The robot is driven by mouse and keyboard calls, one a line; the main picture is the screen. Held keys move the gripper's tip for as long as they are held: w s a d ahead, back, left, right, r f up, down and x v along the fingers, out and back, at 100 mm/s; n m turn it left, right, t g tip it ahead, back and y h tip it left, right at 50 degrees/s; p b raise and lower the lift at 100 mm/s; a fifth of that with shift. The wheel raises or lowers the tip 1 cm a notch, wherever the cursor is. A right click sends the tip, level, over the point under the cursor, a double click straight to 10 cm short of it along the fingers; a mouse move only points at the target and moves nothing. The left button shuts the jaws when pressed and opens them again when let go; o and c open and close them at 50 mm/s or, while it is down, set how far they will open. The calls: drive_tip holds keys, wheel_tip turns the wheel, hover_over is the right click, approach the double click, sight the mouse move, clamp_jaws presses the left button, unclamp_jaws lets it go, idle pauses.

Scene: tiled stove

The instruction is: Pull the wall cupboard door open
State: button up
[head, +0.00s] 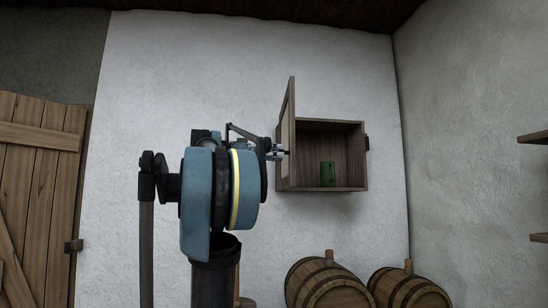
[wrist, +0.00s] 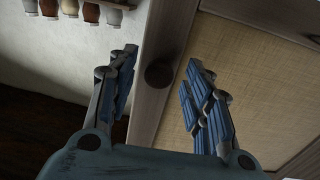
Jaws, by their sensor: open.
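The wall cupboard (head: 345,187) hangs on the white wall. Its door (head: 288,125) is hinged at the left and stands swung out, leaving the inside visible. In the wrist view the door shows as a wooden frame (wrist: 150,55) with a woven-looking panel (wrist: 250,80), and a dark round knob (wrist: 160,74) sits on the frame. My gripper (wrist: 160,70) is open, one finger on each side of the knob and apart from it. In the head view my gripper (head: 277,152) is beside the door, partly hidden by my arm. A green cup-like object (head: 327,174) stands inside the cupboard.
Barrels (head: 328,284) stand below the cupboard. Shelf ends (head: 535,137) jut from the right wall. A plank door (head: 40,160) is at the left. Several jars (wrist: 90,12) line a shelf in the wrist view. The wall around the cupboard is bare.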

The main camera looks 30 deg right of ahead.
drive_tip(key=v, duration=0.7)
idle(0.6)
